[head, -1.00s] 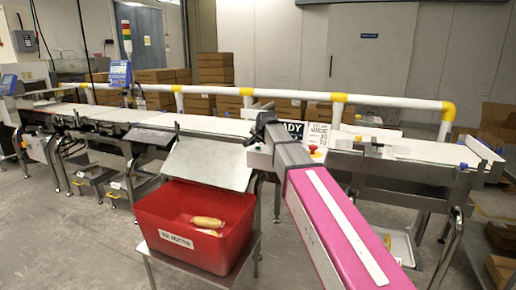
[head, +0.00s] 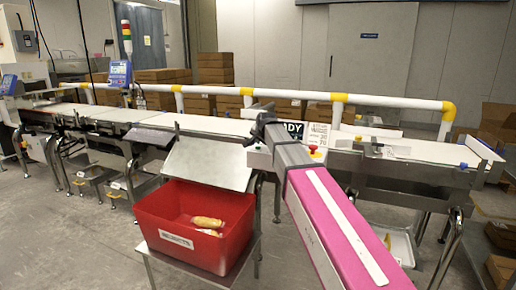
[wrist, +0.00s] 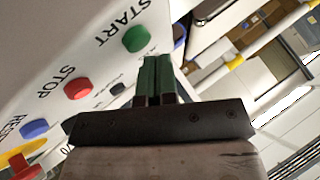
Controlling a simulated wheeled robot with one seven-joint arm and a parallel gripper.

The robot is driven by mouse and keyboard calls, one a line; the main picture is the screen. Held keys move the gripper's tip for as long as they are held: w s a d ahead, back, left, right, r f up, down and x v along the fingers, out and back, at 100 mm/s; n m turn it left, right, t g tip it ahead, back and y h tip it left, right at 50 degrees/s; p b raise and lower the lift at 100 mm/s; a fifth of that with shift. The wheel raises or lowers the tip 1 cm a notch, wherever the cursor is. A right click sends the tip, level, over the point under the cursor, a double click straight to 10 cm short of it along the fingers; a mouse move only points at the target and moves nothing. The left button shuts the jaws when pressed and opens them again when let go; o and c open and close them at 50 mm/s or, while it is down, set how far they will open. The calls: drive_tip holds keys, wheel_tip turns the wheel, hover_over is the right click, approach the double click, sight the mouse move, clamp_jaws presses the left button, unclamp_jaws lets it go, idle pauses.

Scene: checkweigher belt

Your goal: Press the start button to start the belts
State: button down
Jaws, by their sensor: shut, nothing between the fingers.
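The green start button (wrist: 136,38) is on a white control panel (wrist: 50,45) in the wrist view, beside the word START. My gripper (wrist: 157,62) is shut and empty, its two green-tipped fingers close together. The fingertips appear just beside the start button; I cannot tell whether they touch it. In the head view my arm covers much of the control box (head: 258,158), and the green button is hidden there.
A red stop button (wrist: 77,88) and blue reset button (wrist: 34,128) share the panel. A red knob (head: 314,149) tops the box. The pale belt (head: 215,124) runs behind it. A red rejects bin (head: 190,225) with packs stands in front.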

sight(259, 147)
drive_tip(key=shift+f, duration=0.3)
drive_tip(key=shift+f, duration=0.25)
idle(0.4)
drive_tip(key=shift+r, duration=0.7)
drive_tip(key=shift+r, duration=3)
